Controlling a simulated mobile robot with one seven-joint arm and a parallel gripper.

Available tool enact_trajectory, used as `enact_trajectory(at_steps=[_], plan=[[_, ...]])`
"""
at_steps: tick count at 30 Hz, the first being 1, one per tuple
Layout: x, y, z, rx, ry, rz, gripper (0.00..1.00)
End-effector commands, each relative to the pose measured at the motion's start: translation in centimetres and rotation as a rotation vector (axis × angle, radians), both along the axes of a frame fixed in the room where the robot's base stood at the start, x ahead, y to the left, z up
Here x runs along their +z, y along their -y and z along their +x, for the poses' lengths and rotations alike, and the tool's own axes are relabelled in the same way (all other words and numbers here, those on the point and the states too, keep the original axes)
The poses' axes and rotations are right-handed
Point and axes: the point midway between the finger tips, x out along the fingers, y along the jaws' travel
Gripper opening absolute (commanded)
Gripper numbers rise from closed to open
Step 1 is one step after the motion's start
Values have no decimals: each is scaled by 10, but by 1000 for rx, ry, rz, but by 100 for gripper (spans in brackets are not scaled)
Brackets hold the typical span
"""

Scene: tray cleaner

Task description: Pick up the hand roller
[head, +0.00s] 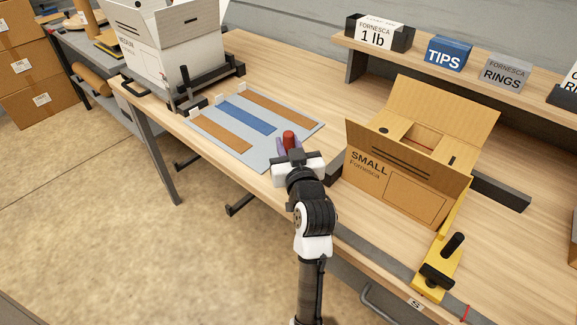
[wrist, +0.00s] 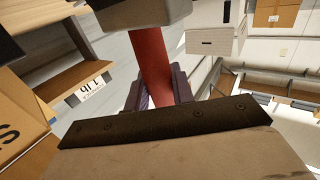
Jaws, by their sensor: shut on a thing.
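The hand roller shows as a red cylindrical part (head: 289,137) at the tip of my gripper (head: 289,150) in the head view. In the wrist view, its red part (wrist: 152,62) stands between the purple-grey fingers of my gripper (wrist: 160,88). The gripper is shut on it. A dark block (wrist: 140,10) fills the top of the wrist view at the red part's far end. The roller's lower end is hidden behind the gripper. I cannot tell whether the roller touches the grey mat beneath.
The grey mat (head: 262,157) has brown and blue strips. An open SMALL carton (head: 400,190) stands to the right, a white carton (head: 184,58) to the left. A yellow tool (head: 437,268) lies near the front edge. A shelf (head: 450,75) with labelled boxes runs along the back.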

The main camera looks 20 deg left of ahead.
Motion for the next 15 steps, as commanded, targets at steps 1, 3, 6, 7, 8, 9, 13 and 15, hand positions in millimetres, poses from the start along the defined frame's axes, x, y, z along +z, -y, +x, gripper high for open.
enact_trajectory(at_steps=[1,3,6,7,8,9,13,15], plan=[[0,0,0,0,0,0,5],[1,0,0,0,2,2,1],[1,0,0,0,2,2,1],[1,0,0,0,2,2,1],[2,0,0,0,3,1,1],[2,0,0,0,4,1,1],[7,0,0,0,6,2,1],[13,0,0,1,6,2,1]])
